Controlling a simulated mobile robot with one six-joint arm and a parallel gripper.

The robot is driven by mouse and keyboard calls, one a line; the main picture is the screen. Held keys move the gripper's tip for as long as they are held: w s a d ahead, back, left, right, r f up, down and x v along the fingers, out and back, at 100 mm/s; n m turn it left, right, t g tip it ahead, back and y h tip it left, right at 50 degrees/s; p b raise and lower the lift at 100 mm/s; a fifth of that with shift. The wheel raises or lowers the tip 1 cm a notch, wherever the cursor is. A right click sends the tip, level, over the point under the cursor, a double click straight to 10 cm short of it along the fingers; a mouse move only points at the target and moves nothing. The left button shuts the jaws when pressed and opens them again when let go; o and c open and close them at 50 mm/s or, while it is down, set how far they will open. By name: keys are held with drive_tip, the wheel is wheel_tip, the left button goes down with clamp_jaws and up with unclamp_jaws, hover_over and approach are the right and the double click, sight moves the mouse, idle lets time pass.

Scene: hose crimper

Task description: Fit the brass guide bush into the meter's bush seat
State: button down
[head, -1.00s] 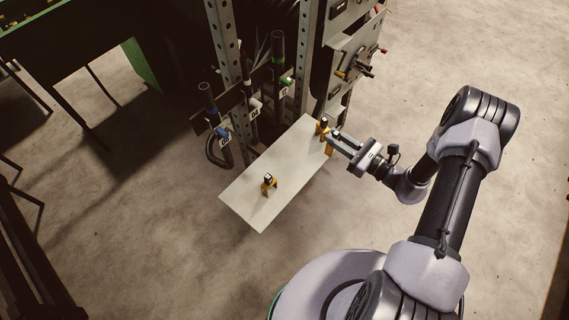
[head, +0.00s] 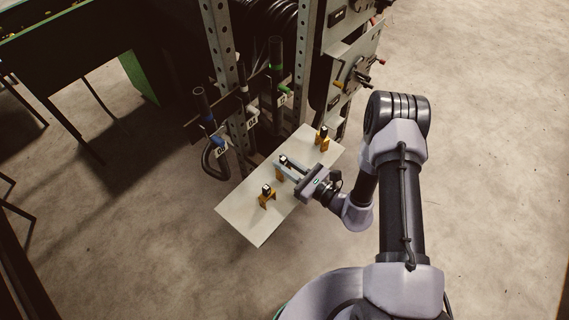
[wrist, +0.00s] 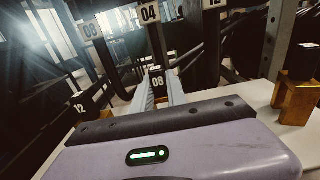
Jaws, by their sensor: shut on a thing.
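My gripper (head: 287,167) is shut on a small yellow piece with a black top (head: 283,160), over the middle of a pale board. In the wrist view a black label reading 08 (wrist: 157,82) shows between the fingertips; most of the held piece is hidden. Two similar black-topped yellow pieces stand on the board, one at left (head: 266,195) and one at right (head: 322,138). In the wrist view, the left one is labelled 12 (wrist: 80,107). I cannot tell which of these is the brass guide bush. No meter or bush seat can be made out for certain.
The pale board (head: 240,215) adjoins a steel rack with perforated posts (head: 303,65). Labelled black hoses, one with a blue band (head: 207,118) and one with a green band (head: 276,70), hang beside it. A panel with coloured knobs (head: 355,70) is at upper right. Open floor lies right.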

drive_tip(key=shift+f, duration=0.25)
drive_tip(key=c, duration=1.3)
unclamp_jaws()
drive_tip(key=shift+r, duration=0.1)
